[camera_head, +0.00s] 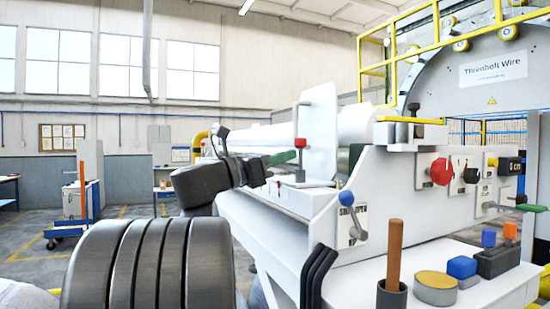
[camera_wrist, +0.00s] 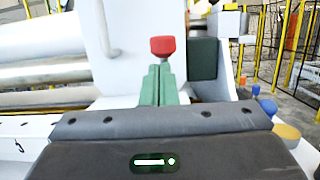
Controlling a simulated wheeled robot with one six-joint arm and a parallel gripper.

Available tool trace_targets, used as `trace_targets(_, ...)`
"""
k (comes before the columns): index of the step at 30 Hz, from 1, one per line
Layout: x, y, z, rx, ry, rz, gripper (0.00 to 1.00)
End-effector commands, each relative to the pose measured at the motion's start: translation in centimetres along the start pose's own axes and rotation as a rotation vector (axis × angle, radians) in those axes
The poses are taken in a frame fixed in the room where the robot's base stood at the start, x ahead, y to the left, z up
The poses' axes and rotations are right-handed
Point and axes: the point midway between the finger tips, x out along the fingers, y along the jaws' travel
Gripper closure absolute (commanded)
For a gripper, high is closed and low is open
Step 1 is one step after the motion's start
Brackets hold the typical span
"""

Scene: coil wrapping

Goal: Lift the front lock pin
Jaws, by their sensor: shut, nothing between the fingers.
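A lock pin with a red cap (camera_head: 300,143) and a grey shaft stands upright on the white machine bed, in front of a tall white plate (camera_head: 319,122). In the wrist view the red cap (camera_wrist: 163,46) shows just above the green fingertips. My gripper (camera_head: 292,156) reaches in from the left, with its green fingers together and empty. In the wrist view the fingers (camera_wrist: 157,78) hide much of the pin's lower shaft. The fingertips are close to the shaft, below the cap. I cannot tell whether they touch it.
A red button (camera_head: 441,171) and a blue-knobbed lever (camera_head: 346,198) are on the machine's front. The side shelf holds a wooden-handled tool (camera_head: 394,256), a yellow-topped round tin (camera_head: 435,288) and a dark block with blue and orange pieces (camera_head: 497,262). A pale roller (camera_wrist: 45,60) lies left of the white plate.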

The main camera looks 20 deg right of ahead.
Motion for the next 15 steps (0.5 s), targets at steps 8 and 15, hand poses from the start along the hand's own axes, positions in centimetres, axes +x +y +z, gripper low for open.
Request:
trace_targets(8, 0.7, 0.0, 2.8, 0.000, 0.000, 0.000, 1.00)
trace_targets(15, 0.8, 0.0, 3.0, -0.001, 0.000, 0.000, 1.00)
